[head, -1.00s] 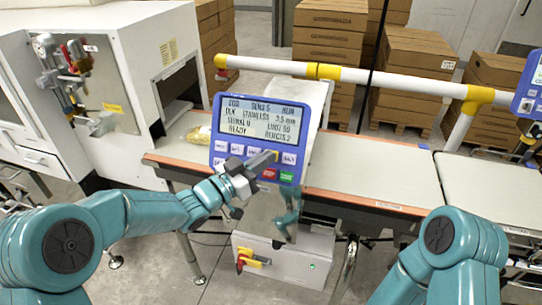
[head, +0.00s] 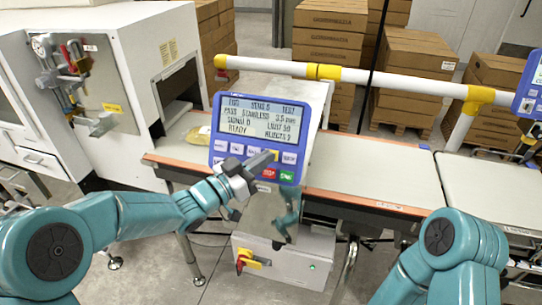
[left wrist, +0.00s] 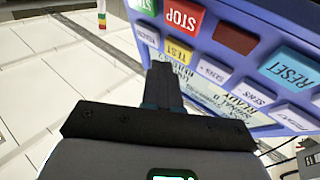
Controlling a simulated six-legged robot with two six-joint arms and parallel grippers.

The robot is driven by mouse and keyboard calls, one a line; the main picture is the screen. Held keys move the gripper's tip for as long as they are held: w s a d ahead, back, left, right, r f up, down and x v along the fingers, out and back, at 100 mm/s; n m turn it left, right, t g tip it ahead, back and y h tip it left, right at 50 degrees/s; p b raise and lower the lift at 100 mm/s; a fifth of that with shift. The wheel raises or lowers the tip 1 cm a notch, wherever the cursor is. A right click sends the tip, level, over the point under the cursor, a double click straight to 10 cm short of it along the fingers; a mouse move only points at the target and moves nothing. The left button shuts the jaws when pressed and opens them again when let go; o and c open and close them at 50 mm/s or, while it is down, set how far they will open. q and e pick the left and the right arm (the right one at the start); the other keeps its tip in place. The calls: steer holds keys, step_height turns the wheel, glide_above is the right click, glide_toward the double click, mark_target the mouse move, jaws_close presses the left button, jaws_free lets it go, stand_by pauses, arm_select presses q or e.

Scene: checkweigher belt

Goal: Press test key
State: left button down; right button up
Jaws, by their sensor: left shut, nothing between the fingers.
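The blue control panel (head: 215,128) has a lit display (head: 257,120) with a row of keys below it. The display reads TEST at top right and PASS on its second line. The yellow TEST key (left wrist: 178,51) shows in the left wrist view, near the red STOP key (left wrist: 184,15) and the teal RESET key (left wrist: 291,68). My left gripper (head: 270,158) is shut and empty, its tips at the key row by the yellow key. The tips (left wrist: 160,72) hide part of the panel; contact with the key cannot be told. My right gripper is out of view.
A conveyor belt (head: 370,183) runs behind and right of the panel. A yellowish packet (head: 199,135) lies on it at left. A white machine housing (head: 150,50) stands at left, a white and yellow rail (head: 400,80) crosses behind, and stacked cartons (head: 328,40) stand at the back.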

arm_select(q)
steer(key=shift+s, duration=0.1)
steer(key=shift+s+a+r, duration=0.25)
steer(key=shift+s+r, duration=0.15)
steer(key=shift+s, duration=0.3)
steer(key=shift+s+a+r, duration=0.2)
steer(key=shift+s+r, duration=0.2)
steer(key=shift+s, duration=0.35)
steer(key=shift+s+a+r, duration=0.25)
steer(key=shift+s+r, duration=0.15)
steer(key=shift+s, duration=0.3)
steer(key=s+r, duration=0.1)
steer(key=s+a, duration=0.1)
steer(key=s, duration=0.1)
steer(key=s+r, duration=0.1)
steer(key=s, duration=0.1)
steer(key=shift+a+r+b, duration=0.3)
steer(key=shift+r+b, duration=0.05)
steer(key=shift+b, duration=0.05)
steer(key=shift+a, duration=0.1)
